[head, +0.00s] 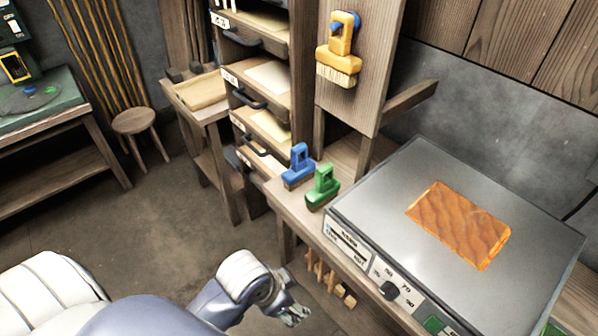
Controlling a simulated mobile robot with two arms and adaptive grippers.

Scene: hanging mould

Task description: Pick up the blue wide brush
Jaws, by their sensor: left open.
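The blue wide brush (298,166) stands on the left end of the wooden bench, bristles down and handle up. A green brush (322,188) stands close beside it, to its right and nearer to me. My left gripper (295,311) is open and empty in the lower middle of the head view, in front of the bench and well below the blue brush in the picture. My right gripper is not in view.
A grey hot plate (400,190) with an orange wood-grained slab (460,225) fills the bench's right. A yellow brush (339,52) hangs on a wooden post behind. A drawer rack (262,90) stands behind left. Floor (140,220) left of the bench is clear.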

